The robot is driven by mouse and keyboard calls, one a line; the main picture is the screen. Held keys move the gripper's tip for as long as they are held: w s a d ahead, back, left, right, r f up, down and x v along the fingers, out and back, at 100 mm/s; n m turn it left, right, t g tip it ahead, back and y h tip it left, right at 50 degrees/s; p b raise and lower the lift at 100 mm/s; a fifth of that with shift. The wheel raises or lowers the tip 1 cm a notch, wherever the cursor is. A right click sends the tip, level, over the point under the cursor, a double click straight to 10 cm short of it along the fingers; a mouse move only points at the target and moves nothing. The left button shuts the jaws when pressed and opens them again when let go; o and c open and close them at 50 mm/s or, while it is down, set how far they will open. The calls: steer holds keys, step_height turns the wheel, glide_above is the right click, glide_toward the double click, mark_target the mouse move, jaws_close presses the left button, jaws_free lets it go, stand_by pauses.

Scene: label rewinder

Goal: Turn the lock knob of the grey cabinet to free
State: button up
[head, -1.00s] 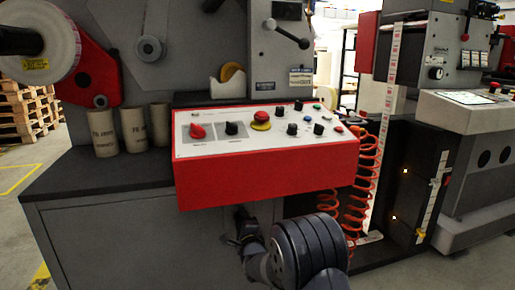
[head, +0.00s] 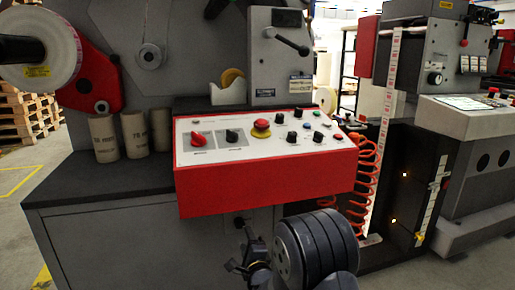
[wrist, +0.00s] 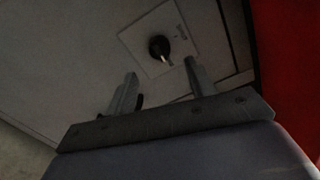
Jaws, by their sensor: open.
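The grey cabinet (head: 130,245) stands below the red control console. Its lock knob (wrist: 159,47) shows in the wrist view as a small black round knob with a pale pointer mark, on a light square plate. A dark spot below the console in the head view (head: 240,221) appears to be this knob. My gripper (wrist: 161,68) is open and empty, with its two fingers apart. In the wrist view the knob lies just beyond the fingertips, roughly between them, with no contact visible. In the head view my gripper (head: 240,266) is small and dark, below the knob.
The red console (head: 265,185) with several knobs and buttons overhangs the cabinet front. Its red side (wrist: 290,70) fills the right of the wrist view. An orange coiled hose (head: 366,185) hangs to the right. Open floor lies at the left.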

mark_target(241, 226)
steer(key=b+x, duration=0.2)
steer(key=x, duration=0.6)
steer(key=shift+f, duration=0.15)
steer(key=shift+n, duration=0.3)
steer(key=n, duration=0.4)
steer(key=shift+n, duration=0.3)
steer(key=n, duration=0.5)
steer(key=shift+r, duration=0.2)
steer(key=n+p, duration=0.1)
steer(key=n, duration=0.3)
steer(key=shift+r+n+p, duration=0.2)
steer(key=shift+n+p, duration=0.2)
steer(key=shift+f+n+p, duration=0.1)
steer(key=shift+n+p, duration=0.95)
steer(key=shift+n, duration=0.45)
